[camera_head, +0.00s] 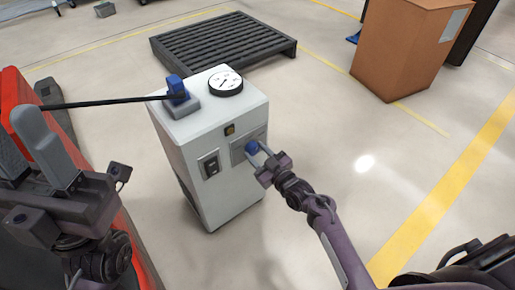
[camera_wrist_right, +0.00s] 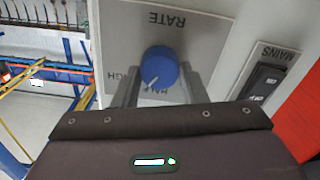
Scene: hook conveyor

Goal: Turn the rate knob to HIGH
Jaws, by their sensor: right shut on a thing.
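The blue rate knob (camera_wrist_right: 160,67) is on a grey plate (camera_wrist_right: 215,30) marked RATE, which appears upside down in the right wrist view. The knob's white pointer points down and left there, between the partly hidden lettering HALF below and letters ending in GH at left. In the head view the knob (camera_head: 251,147) is on the front of a white cabinet (camera_head: 217,195). My right gripper (camera_head: 256,157) is shut on the knob, with one finger on each side. My left gripper (camera_head: 30,135) is at the left, its two grey fingers apart and empty.
A black MAINS switch (camera_head: 210,165) is beside the knob plate. A dial gauge (camera_head: 226,82) and a blue block (camera_head: 177,88) with a black rod stand on top. A dark pallet (camera_head: 225,42) and a cardboard box (camera_head: 405,50) are behind.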

